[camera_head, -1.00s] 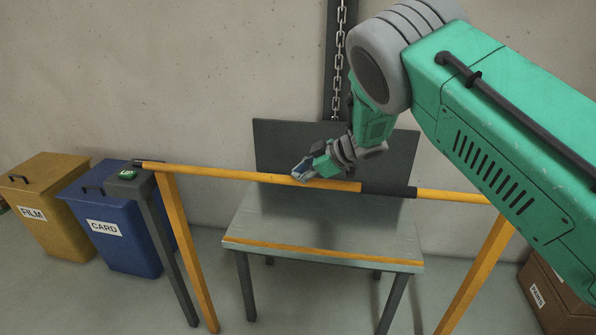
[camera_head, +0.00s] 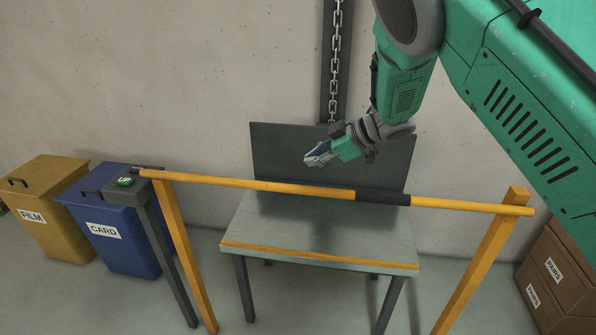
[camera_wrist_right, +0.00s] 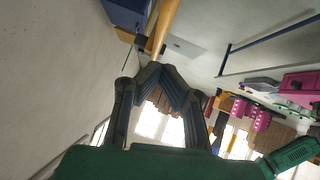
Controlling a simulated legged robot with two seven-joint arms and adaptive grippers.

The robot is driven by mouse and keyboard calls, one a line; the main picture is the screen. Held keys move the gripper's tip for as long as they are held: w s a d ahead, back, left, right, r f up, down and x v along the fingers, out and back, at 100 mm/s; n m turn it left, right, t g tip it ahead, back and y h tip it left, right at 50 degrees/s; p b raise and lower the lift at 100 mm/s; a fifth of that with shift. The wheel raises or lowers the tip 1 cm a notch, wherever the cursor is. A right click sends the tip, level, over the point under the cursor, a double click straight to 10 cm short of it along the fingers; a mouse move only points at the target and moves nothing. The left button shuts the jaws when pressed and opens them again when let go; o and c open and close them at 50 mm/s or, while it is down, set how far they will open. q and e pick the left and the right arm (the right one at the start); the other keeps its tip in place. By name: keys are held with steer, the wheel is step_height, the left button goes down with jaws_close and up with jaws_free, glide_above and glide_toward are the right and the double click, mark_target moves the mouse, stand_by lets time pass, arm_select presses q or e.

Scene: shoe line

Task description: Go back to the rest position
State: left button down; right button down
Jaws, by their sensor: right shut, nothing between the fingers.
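My right gripper (camera_head: 308,160) is in the air above the yellow bar (camera_head: 270,187) in the head view, apart from it. Its fingers are together with nothing between them. In the right wrist view the two dark fingers meet at their tips (camera_wrist_right: 160,70), and the yellow bar (camera_wrist_right: 163,28) shows beyond them. My right arm comes in from the upper right. My left gripper is in neither view.
The bar rests across two yellow posts and has a black sleeve (camera_head: 383,198). Behind it stands a grey table (camera_head: 320,238) with a dark back panel. A post with a green UP button (camera_head: 125,181), FILM bin (camera_head: 45,190) and CARD bin (camera_head: 125,245) are left; brown boxes (camera_head: 560,275) right.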

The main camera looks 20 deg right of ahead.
steer(key=s+f+m+h+b, duration=0.2)
steer(key=s+f+m+b, duration=0.35)
steer(key=f, duration=0.85)
steer(key=s+f+m+h+b, duration=0.25)
steer(key=s+f, duration=0.65)
steer(key=f, duration=0.5)
steer(key=s+f+m+g+h+b, duration=0.1)
steer(key=s+f+g+b, duration=0.1)
steer(key=s+f, duration=0.3)
steer(key=s+f+m+g+h+b, duration=0.1)
steer(key=s+f+g+b, duration=0.1)
steer(key=s, duration=1.2)
steer(key=s+f+m+g+h+b, duration=0.1)
steer(key=s+f+m+g+b, duration=0.1)
steer(key=s+f, duration=0.5)
steer(key=s+b, duration=0.1)
steer(key=s, duration=0.1)
steer(key=shift+s+a+f, duration=0.15)
steer(key=shift+s+f, duration=0.15)
